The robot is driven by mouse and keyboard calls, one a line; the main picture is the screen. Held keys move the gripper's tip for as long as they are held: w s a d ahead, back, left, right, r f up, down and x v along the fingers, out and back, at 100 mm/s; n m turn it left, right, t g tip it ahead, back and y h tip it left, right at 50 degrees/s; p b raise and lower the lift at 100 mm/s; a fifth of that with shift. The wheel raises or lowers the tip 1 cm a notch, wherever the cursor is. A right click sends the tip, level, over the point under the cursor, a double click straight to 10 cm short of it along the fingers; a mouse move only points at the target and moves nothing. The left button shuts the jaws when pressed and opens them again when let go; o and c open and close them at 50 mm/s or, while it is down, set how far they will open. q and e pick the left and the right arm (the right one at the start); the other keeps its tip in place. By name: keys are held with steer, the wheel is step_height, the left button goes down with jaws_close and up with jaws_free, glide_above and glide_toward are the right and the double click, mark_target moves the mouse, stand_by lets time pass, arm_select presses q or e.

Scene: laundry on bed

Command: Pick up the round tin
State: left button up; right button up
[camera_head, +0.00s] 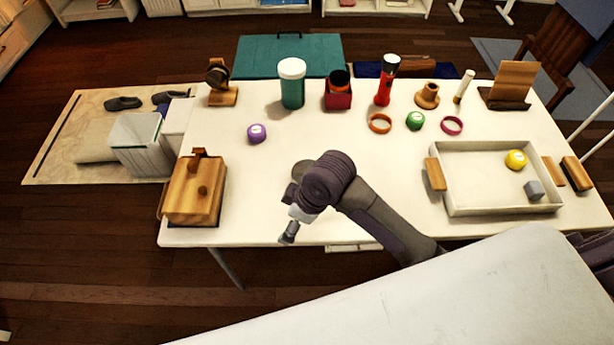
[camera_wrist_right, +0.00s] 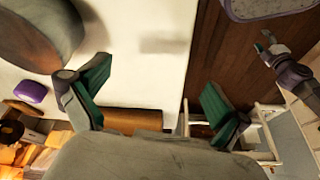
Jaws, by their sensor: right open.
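No thing is plainly marked as a round tin. The closest match is a teal cylinder with a white lid (camera_head: 291,84), upright at the back of the white table. A smaller orange and black round thing (camera_head: 339,80) sits in a red box (camera_head: 338,98) beside it. My right gripper (camera_head: 290,232) is over the table's front edge, well in front of both and touching neither. In the right wrist view my right gripper (camera_wrist_right: 155,82) has its green-padded fingers spread with nothing between them. My left gripper does not show in the head view.
A wooden box (camera_head: 195,190) stands at the table's left front. A white tray (camera_head: 447,187) lies at the right. A purple round thing (camera_head: 257,133), a green one (camera_head: 415,120), an orange ring (camera_head: 380,123) and a red torch (camera_head: 386,82) stand between. The table's middle is clear.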

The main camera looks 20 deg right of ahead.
steer(key=w+d+r+n+g+h, duration=0.1)
steer(key=w+d+r+n+h, duration=0.1)
steer(key=w+r+n, duration=0.45)
step_height(320, 180, up, 4)
steer(key=g+h, duration=0.1)
steer(key=h, duration=0.1)
glide_above(306, 163)
steer(key=s, duration=0.2)
steer(key=f, duration=0.8)
steer(key=shift+s+a, duration=0.1)
steer(key=shift+a, duration=0.3)
steer(key=f, duration=0.3)
steer(key=f+p, duration=0.1)
steer(key=shift+s+d+f, duration=0.25)
steer(key=shift+d+f, duration=0.1)
steer(key=shift+f, duration=0.4)
steer(key=c, duration=1.2)
